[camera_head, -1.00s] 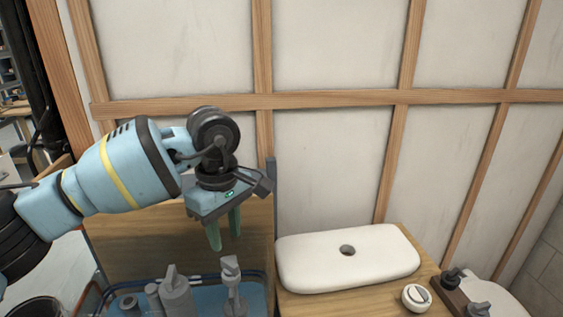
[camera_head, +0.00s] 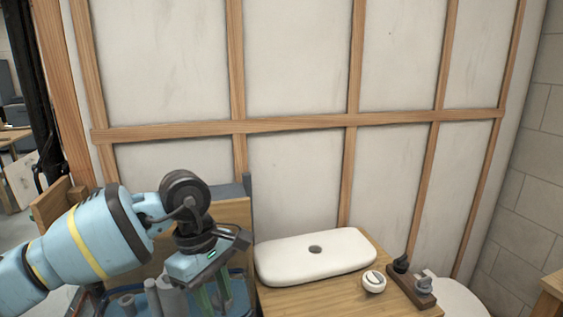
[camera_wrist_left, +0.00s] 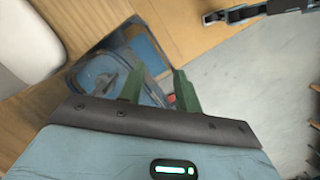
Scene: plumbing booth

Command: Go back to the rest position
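My left gripper (camera_head: 213,296) is at the lower left of the head view, pointing down over a blue bin (camera_head: 240,287) with grey fittings in it. In the left wrist view its two green fingers (camera_wrist_left: 160,88) stand apart with nothing between them. The blue bin (camera_wrist_left: 98,75) lies beyond the fingertips there, partly hidden by the gripper. My right gripper shows in neither view.
A white cistern lid (camera_head: 315,257) with a round hole lies on the wooden counter (camera_head: 385,297). To its right are a small white round part (camera_head: 374,281) and a wooden block with dark and grey fittings (camera_head: 415,284). A wood-framed wall (camera_head: 295,125) stands behind.

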